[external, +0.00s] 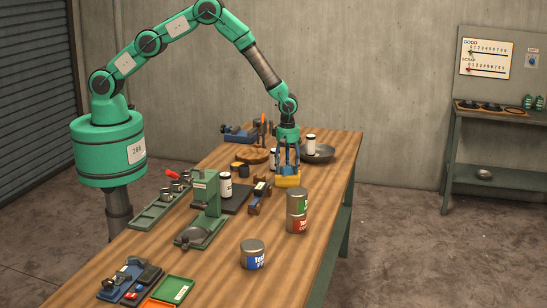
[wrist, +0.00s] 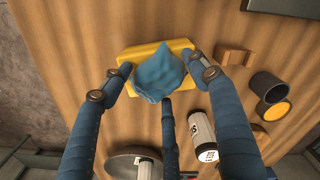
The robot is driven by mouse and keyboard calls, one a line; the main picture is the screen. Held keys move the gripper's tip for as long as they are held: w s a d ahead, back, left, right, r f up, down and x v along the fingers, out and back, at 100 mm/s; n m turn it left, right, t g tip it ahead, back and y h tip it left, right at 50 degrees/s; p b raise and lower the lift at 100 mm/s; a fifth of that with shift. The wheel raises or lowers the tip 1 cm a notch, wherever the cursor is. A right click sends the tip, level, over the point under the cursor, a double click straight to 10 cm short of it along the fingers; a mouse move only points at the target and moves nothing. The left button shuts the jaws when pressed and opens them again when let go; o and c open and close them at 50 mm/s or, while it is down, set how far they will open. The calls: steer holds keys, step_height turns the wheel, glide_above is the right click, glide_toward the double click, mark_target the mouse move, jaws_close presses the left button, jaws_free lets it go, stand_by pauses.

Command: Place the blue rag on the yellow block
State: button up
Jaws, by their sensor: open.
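The blue rag (wrist: 158,74) lies crumpled on top of the yellow block (wrist: 128,56) in the wrist view. The block rests on the wooden table, and its yellow edges show around the rag. In the external view the yellow block (external: 288,182) is below my gripper (external: 287,165), with a bit of blue rag just above it. In the wrist view my gripper (wrist: 158,82) has its blue fingers spread around the rag, open. Whether any fingertip touches the rag or block cannot be told.
Stacked cans (external: 297,210) and a green press (external: 207,205) stand nearer. Bare table lies beside the block.

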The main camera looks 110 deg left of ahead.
step_height(320, 180, up, 12)
steer(key=b, duration=0.1)
steer(key=shift+r, duration=0.15)
stand_by(0.5)
stand_by(0.7)
step_height(320, 180, up, 17)
steer(key=m+t, duration=0.1)
steer(key=m, duration=0.5)
glide_above(287, 165)
steer(key=s+d, duration=0.5)
steer(key=d, duration=0.1)
steer(key=s+d+r+m+t, duration=0.1)
steer(key=s+d+r+m, duration=0.2)
steer(key=s+r, duration=0.3)
steer(key=s+d+r+m+t, duration=0.1)
steer(key=s+d+r+m, duration=0.2)
steer(key=s+r, duration=0.35)
steer(key=s+d+r+m+t, duration=0.1)
steer(key=s+d+r+m, duration=0.4)
steer(key=s+r+m, duration=0.5)
steer(key=s+d+m, duration=0.2)
steer(key=s, duration=0.7)
steer(key=s+d+m+t, duration=0.1)
steer(key=s+d+m, duration=0.1)
steer(key=s, duration=0.7)
steer(key=shift+s+f+m+t, duration=0.15)
steer(key=shift+s+m+t, duration=0.15)
steer(key=shift+s+m, duration=0.15)
